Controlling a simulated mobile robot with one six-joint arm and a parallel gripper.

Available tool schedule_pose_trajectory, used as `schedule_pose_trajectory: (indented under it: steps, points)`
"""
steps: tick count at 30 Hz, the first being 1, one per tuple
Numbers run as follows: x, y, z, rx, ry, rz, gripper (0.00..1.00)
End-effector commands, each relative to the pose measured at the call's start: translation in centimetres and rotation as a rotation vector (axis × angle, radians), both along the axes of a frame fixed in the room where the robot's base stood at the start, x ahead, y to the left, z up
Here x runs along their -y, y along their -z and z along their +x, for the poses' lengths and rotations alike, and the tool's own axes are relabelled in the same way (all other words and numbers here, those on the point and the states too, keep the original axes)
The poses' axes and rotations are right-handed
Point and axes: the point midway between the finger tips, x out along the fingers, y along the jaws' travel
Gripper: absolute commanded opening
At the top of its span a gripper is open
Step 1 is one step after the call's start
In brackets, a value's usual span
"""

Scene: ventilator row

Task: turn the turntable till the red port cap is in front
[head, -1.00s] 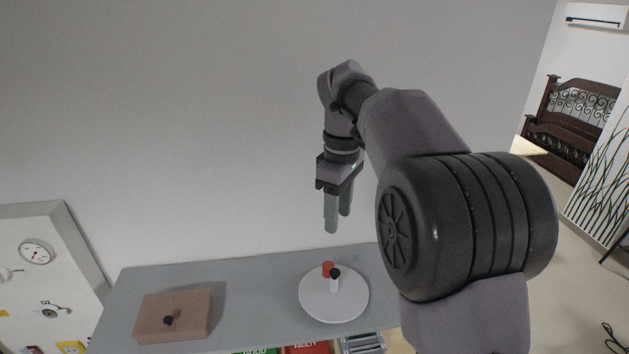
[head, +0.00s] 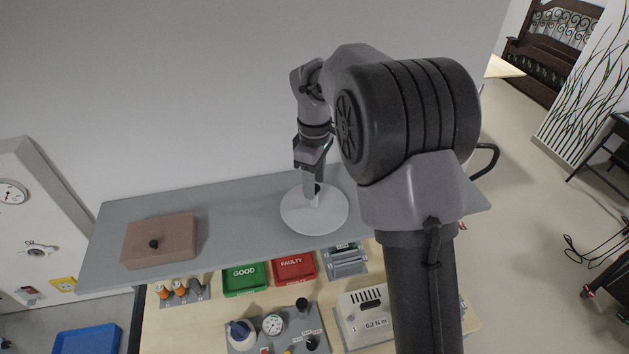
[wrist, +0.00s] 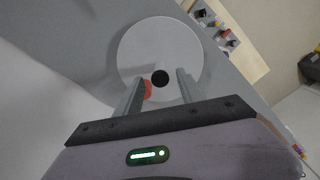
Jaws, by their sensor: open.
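The turntable (head: 301,221) is a pale round disc on the grey shelf, with an upright white post topped by a black knob (head: 317,188). My gripper (head: 310,190) points down over the turntable at the post. In the wrist view, the black knob (wrist: 160,78) shows between the two open fingers (wrist: 158,90), and the turntable (wrist: 135,45) lies below. The red port cap (wrist: 147,89) is partly hidden by the left finger in the wrist view. In the head view my gripper hides the cap. I cannot tell whether the fingers touch the post.
A brown box (head: 160,241) with a black knob sits at the shelf's left; the grey shelf (head: 245,215) is bare between it and the turntable. Below is a workbench with a green GOOD tray (head: 244,279), a red FAULTY tray (head: 294,268) and several devices.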

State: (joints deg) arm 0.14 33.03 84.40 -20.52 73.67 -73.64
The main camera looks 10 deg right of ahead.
Motion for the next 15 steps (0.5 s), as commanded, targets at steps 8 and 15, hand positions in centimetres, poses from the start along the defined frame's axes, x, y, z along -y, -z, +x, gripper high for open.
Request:
schedule_pose_trajectory:
  steps: [8,15]
  points:
    - [0.00,-0.01,0.00,0.000,0.000,0.000,0.32]
    - [-0.01,-0.01,-0.01,0.000,0.000,0.000,0.00]
